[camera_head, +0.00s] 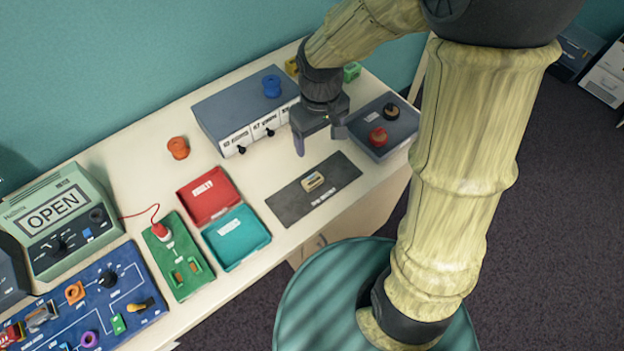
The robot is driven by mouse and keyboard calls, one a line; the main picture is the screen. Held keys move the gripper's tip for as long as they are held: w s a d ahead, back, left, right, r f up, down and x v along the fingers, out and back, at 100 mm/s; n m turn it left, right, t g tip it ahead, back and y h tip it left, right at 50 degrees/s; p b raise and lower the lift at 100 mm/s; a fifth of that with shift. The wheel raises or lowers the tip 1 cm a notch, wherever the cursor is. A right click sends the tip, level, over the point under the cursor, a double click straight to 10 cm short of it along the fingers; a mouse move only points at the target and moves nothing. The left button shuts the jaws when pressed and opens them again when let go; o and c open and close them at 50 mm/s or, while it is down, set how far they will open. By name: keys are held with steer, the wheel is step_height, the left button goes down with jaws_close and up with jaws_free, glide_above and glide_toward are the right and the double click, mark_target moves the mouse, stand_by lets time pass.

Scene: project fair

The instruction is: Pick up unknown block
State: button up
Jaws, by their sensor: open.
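A small beige block (313,181) with a dark marking on top lies on a dark grey mat (291,206) near the table's front edge. It looks like the unknown block, but the lettering on the mat is too small to read surely. My gripper (319,143) hangs pointing down behind the block in the picture, above the table. Its two dark fingers are apart with nothing between them. The block is fully in view and apart from the fingers.
A grey box with labelled drawers (235,113) stands close behind my gripper. A dark box with red and black knobs (385,125) is to the right. Red (207,195) and teal (237,237) trays lie left of the mat. An orange spool (178,148) stands farther left.

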steer(key=shift+w+a+n, duration=0.15)
steer(key=shift+a+n, duration=0.25)
steer(key=shift+a, duration=0.35)
glide_above(312, 177)
step_height(312, 177, down, 12)
steer(key=shift+a+f, duration=0.1)
steer(key=shift+f, duration=0.1)
steer(key=shift+f+p, duration=0.5)
steer(key=shift+f, duration=2)
